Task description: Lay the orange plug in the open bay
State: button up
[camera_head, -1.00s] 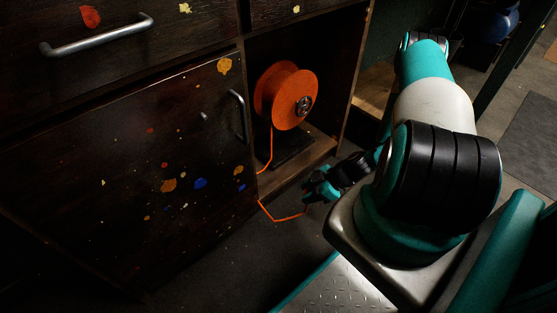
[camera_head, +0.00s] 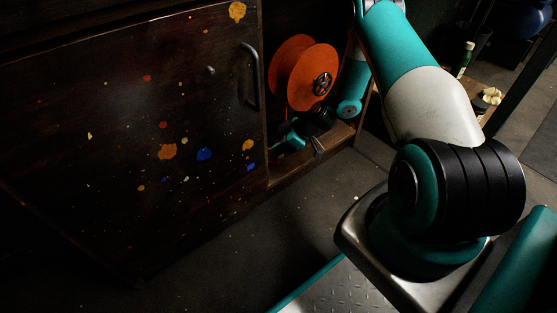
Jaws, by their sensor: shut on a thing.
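The open bay (camera_head: 338,138) is the lit wooden compartment to the right of the closed cabinet door. An orange cord reel (camera_head: 296,66) stands upright inside it. My gripper (camera_head: 284,141) is inside the front of the bay, low down, just below and in front of the reel. It is shut on the orange plug, which its fingers hide from view. I cannot tell whether the plug touches the bay floor.
The paint-spotted cabinet door (camera_head: 110,130) with its metal handle (camera_head: 250,76) is just left of the bay. My arm passes the bay's right side. A green bottle (camera_head: 463,59) stands on a shelf at the right. The floor (camera_head: 270,230) in front is clear.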

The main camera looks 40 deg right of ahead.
notch_tip(320, 180, down, 5)
jog(key=b, duration=0.3)
jog(key=shift+b, duration=0.35)
jog(key=shift+w+f+b, duration=0.1)
jog(key=shift+w+b, duration=0.1)
jog(key=shift+b, duration=0.1)
jog(key=shift+r, duration=0.2)
jog(key=shift+f, duration=0.1)
jog(key=o, duration=0.9)
